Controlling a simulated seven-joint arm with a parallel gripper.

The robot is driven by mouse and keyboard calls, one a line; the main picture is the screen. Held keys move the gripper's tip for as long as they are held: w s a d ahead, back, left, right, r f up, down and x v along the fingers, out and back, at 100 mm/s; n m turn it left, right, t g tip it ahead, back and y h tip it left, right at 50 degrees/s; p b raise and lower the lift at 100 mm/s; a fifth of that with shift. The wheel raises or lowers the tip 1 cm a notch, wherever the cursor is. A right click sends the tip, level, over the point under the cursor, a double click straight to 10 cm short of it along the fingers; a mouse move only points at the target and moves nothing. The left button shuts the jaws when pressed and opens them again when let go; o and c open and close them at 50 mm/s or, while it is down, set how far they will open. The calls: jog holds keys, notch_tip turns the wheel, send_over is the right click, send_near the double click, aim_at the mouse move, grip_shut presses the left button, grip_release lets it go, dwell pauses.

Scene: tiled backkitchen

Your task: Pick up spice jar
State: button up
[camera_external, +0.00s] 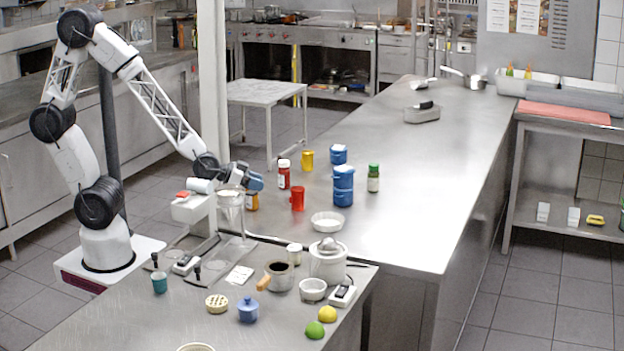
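Several small jars that could be the spice jar stand on the long steel counter. One is a jar with a green cap and pale label (373,179). One is a red jar with a white cap (284,175). A small orange-brown jar (252,202) stands close below my gripper, its upper part hidden. My gripper (255,181) is at the counter's left edge, pointing right, left of the red jar and well left of the green-capped one. Its fingers are too small and overlapped to tell whether they are open or hold anything.
A red cup (298,198), a yellow cup (307,160), stacked blue containers (343,187) and a white bowl (327,222) stand near the jars. A grinder-like appliance (194,209) and clear container (230,214) stand below my wrist.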

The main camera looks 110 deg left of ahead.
jog(key=c, duration=0.3)
jog(key=shift+c, duration=0.2)
jog(key=shift+r, duration=0.1)
jog(key=shift+r, duration=0.7)
notch_tip(320, 180, up, 2)
jog(key=shift+r, duration=0.1)
jog(key=s+d, duration=0.3)
jog(key=s, duration=0.4)
jog(key=s+d+r, duration=0.1)
jog(key=s+d, duration=0.2)
jog(key=s, duration=0.4)
jog(key=shift+s+d, duration=0.25)
jog(key=shift+d, duration=0.1)
jog(key=shift+r, duration=0.1)
